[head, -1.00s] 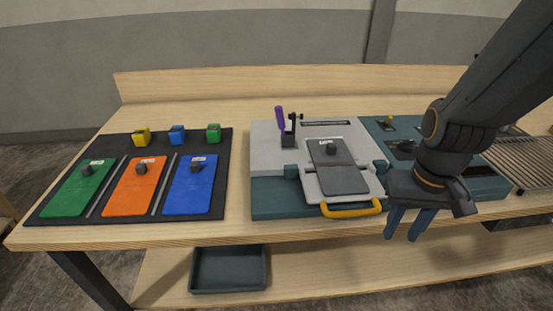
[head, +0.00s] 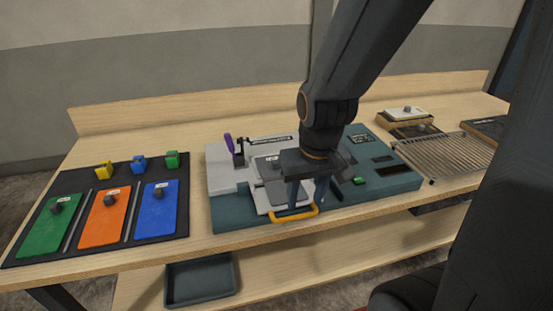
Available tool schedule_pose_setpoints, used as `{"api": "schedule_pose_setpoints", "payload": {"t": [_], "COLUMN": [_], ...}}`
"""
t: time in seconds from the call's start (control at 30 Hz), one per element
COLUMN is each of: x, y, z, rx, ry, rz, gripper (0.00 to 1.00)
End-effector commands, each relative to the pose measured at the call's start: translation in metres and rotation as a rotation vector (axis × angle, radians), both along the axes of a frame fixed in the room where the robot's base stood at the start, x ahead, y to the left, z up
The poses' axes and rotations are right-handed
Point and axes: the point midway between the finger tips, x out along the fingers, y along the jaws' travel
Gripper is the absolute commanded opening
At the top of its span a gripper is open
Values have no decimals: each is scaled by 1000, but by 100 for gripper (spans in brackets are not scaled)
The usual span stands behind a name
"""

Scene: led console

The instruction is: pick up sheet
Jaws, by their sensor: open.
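Three flat sheets lie side by side on a black mat (head: 98,258) at the left: a green sheet (head: 47,230), an orange sheet (head: 104,222) and a blue sheet (head: 156,212). Each has a dark knob and a small white label near its far end. A grey sheet (head: 262,168) with a knob lies on the console's framed plate, partly hidden by my gripper. My gripper (head: 307,197) is open, pointing down over the right side of this plate near its yellow handle (head: 288,215). I cannot tell whether it touches anything.
The console (head: 232,212) carries an upright purple lever (head: 229,142) and a green button (head: 359,181). Yellow, blue and green blocks stand behind the coloured sheets. A slatted rack (head: 447,156) and a white-topped stack (head: 407,114) are at right. A dark tray (head: 201,281) sits on the lower shelf.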

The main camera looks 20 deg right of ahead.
Motion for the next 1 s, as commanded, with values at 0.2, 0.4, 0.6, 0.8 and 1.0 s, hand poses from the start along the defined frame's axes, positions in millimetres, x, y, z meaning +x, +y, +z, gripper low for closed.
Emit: {"api": "schedule_pose_setpoints", "payload": {"t": [0.2,0.4,0.6,0.8,1.0], "x": [11,23,39,50,57], "y": [-4,-12,-19,-23,-25], "z": [14,30,58,82,99], "rx": [-21,-25,-3,29,46], "ry": [31,64,73,40,-2], "rz": [198,460,841,1155,1354], "gripper": [41,41,41,41,41]}}
